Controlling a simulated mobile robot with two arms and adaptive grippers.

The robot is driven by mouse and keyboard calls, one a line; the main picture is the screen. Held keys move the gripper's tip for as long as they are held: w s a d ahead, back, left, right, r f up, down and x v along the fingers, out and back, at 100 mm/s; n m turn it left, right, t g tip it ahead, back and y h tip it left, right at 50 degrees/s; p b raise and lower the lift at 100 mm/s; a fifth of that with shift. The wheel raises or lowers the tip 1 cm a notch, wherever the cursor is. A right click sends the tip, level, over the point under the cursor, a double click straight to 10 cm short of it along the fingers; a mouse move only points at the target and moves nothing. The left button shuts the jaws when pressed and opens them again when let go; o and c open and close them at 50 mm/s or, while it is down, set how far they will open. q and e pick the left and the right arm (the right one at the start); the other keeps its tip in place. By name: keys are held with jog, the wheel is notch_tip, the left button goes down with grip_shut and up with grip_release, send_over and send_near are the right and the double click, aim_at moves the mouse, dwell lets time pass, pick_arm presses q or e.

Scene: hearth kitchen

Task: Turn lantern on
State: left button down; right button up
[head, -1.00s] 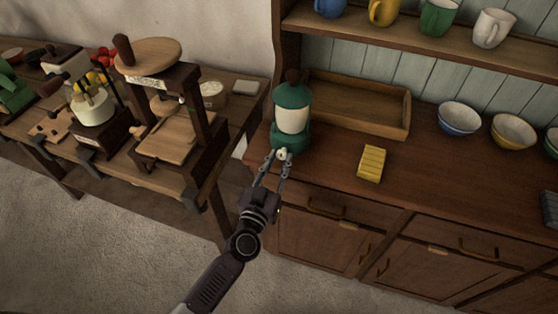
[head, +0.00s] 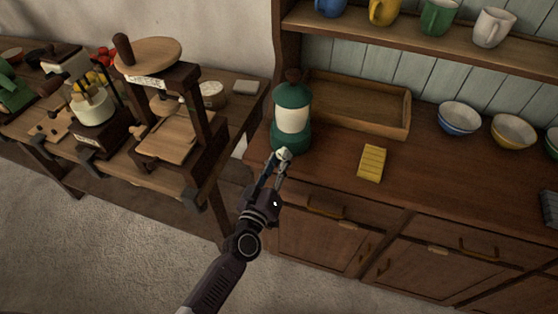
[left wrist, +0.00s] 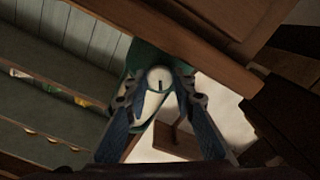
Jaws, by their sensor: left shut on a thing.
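The lantern (head: 292,118) is green with a cream glass body and a brown top. It stands upright at the left end of the cupboard's wooden counter. My left gripper (head: 283,155) is at the front of its green base, shut on the lantern's knob. In the left wrist view the round pale knob (left wrist: 159,79) with a dark mark sits between the two fingertips, with the green lantern base (left wrist: 148,55) behind it. In the head view the fingers hide most of the knob. I cannot tell whether the glass glows. My right gripper is not in view.
A yellow sponge-like block (head: 372,163) lies right of the lantern. A wooden tray (head: 385,128) stands behind it, and bowls (head: 459,118) are further right. Mugs (head: 438,17) stand on the shelf above. A crowded workbench (head: 225,125) is at the left.

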pick_arm(q)
jog(key=shift+n, duration=0.4)
jog(key=c, duration=1.6)
grip_release()
jog(key=v, duration=1.2)
